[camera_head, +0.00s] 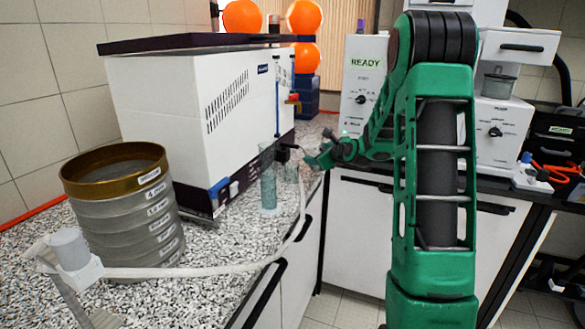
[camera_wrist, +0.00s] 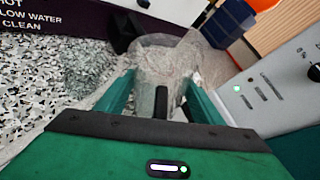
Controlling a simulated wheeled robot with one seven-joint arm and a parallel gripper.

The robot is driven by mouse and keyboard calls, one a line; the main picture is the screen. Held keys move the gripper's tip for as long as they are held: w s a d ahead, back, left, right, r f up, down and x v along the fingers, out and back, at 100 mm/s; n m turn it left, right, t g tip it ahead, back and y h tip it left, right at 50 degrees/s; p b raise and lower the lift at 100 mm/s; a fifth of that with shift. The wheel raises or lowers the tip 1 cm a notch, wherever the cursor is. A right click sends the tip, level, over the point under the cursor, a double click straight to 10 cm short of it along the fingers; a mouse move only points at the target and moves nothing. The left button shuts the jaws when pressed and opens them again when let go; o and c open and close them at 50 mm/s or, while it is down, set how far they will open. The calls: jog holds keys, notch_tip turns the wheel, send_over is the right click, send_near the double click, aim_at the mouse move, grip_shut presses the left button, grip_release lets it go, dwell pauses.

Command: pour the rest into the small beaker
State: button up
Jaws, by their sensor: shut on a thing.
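My gripper (camera_wrist: 160,95) is shut on a clear glass vessel (camera_wrist: 158,70), which stands between the two green fingers in the wrist view. In the head view my gripper (camera_head: 308,160) is at the counter edge, beside a small clear glass (camera_head: 291,172), which seems to be the held vessel. A tall clear cylinder (camera_head: 268,185) with a teal tint stands upright just left of it. A faint clear shape (camera_wrist: 95,68) shows left of the fingers in the wrist view. I cannot tell which glass is the small beaker, nor the liquid level in the held one.
A white bath unit (camera_head: 190,120) stands behind the cylinder. A sieve stack (camera_head: 125,210) with a brass top is at the left. A pale hose (camera_head: 200,270) runs along the counter front. A white READY machine (camera_head: 362,90) is at the back right. Speckled counter (camera_head: 225,245) between is clear.

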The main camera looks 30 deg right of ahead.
aim_at(308, 154)
jog(key=shift+a+n+h, duration=0.3)
jog(key=shift+a+n, duration=0.1)
jog(key=shift+a, duration=0.05)
jog(key=shift+a+r+n+t+h, duration=0.3)
jog(key=shift+a+r+n, duration=0.25)
jog(key=shift+r, duration=0.15)
jog(key=shift+s+a+r+n+h, duration=0.1)
jog(key=shift+a+r+n+h, duration=0.1)
jog(key=shift+r+n+h, duration=0.35)
jog(key=shift+r, duration=0.1)
jog(key=shift+f+n+t+p, duration=0.3)
jog(key=shift+f+n+p, duration=0.15)
jog(key=shift+n+p, duration=0.35)
jog(key=shift+a+f+n+h+p, duration=0.1)
jog(key=shift+f+n+h+p, duration=0.2)
jog(key=shift+n+h, duration=0.2)
jog(key=shift+a+r+n+t+h+p, duration=0.15)
jog(key=shift+r+n+t+h+p, duration=0.15)
jog(key=shift+r+n+t, duration=0.25)
dwell(0.4)
jog(key=shift+a+r+n+t+p, duration=0.25)
jog(key=shift+a+r+n+p, duration=0.15)
jog(key=shift+a+n, duration=0.4)
dwell(0.4)
